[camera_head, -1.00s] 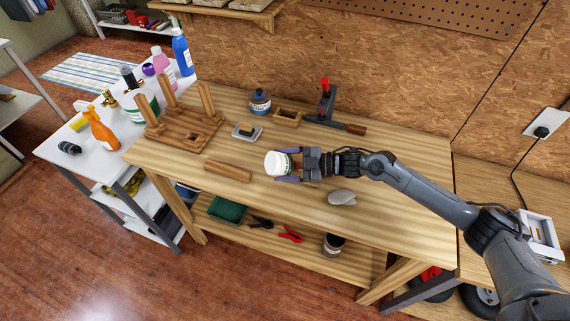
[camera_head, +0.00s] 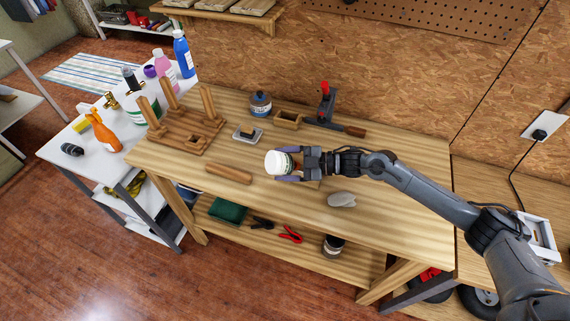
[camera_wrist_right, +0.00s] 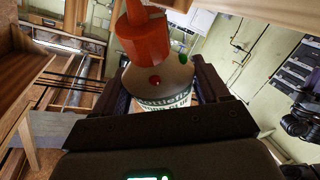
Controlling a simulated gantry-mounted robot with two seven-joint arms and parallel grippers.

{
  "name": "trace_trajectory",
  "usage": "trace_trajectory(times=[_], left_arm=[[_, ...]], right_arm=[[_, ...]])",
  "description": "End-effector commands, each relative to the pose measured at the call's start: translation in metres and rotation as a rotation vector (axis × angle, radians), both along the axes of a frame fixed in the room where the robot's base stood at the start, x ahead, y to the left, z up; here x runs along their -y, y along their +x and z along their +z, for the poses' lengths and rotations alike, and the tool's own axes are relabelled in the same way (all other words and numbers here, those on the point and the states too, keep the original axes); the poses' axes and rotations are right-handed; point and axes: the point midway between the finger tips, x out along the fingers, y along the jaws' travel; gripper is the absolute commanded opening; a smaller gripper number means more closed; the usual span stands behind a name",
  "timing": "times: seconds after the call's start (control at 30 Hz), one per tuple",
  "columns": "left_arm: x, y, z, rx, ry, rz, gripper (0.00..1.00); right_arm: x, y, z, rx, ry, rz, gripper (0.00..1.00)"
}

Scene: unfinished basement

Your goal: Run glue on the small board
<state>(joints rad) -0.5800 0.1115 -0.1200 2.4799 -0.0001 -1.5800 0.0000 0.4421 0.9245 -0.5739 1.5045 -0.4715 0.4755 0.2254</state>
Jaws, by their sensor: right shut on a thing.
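My right gripper (camera_head: 290,164) is shut on a white glue bottle (camera_head: 278,162) with a green label band, held above the workbench near its middle. My left gripper is out of view.
On the workbench (camera_head: 370,205) are an upturned wooden stool (camera_head: 186,138), a small grey tray (camera_head: 247,135), a blue jar (camera_head: 260,103), a hollow wooden block (camera_head: 288,120), a red-handled clamp (camera_head: 325,103) and a grey mouse-shaped object (camera_head: 341,199). Bare bench lies in front.

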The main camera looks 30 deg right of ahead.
Motion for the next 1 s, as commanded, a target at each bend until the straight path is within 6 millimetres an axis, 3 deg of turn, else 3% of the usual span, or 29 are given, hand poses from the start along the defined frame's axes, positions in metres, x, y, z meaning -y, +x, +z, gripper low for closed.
trace_trajectory(times=[0.1,1.0], left_arm=[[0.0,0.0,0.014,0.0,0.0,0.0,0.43],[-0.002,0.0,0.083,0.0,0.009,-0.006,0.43]], right_arm=[[0.0,0.0,0.018,0.003,0.0,-0.001,0.44],[0.0,0.0,0.107,0.002,0.0,0.0,0.44]])
